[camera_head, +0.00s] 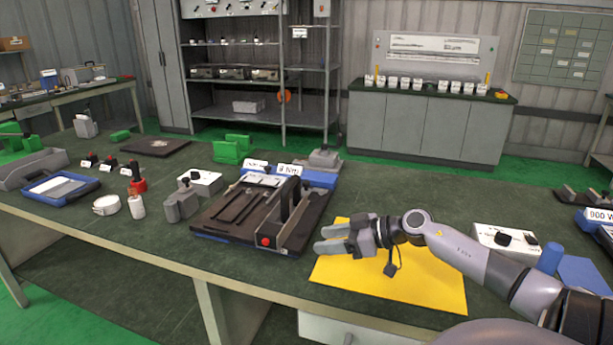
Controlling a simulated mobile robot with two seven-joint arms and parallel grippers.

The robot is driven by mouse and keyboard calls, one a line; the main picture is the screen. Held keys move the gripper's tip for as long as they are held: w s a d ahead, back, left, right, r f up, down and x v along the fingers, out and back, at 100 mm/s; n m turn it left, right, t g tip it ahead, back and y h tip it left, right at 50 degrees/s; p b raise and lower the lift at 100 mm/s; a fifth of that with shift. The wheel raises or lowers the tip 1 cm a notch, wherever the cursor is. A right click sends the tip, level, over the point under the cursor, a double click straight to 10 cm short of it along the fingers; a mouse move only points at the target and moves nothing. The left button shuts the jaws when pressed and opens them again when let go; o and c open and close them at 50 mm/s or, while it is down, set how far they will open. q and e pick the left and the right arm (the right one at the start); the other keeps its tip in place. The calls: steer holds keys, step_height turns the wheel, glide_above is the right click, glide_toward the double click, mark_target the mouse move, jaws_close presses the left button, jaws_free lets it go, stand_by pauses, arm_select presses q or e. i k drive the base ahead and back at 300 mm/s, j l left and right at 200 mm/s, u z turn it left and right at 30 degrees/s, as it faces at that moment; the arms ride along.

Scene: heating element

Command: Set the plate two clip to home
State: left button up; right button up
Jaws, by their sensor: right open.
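A dark fixture plate (235,212) lies on the bench in the middle, with slots in its top and a blue block with white labels at its back edge. A black upright clip-like part (290,198) stands on a grey rail on the plate's right side. I cannot tell for sure which part is the plate two clip or how it is set. My right gripper (326,238) is open and empty, its fingers pointing left, just right of the plate's front right corner and above a yellow sheet. My left gripper is not in view.
A red button (265,241) sits at the rail's front end. Grey blocks (182,204) and a white switch box (200,182) stand left of the plate. The yellow sheet (425,280) lies under my right arm. Another white switch box (505,240) is at right.

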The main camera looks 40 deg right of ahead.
mark_target(305, 184)
steer(key=i+l, duration=0.35)
steer(key=l, duration=0.15)
steer(key=i+l, duration=0.3)
steer(key=l, duration=0.2)
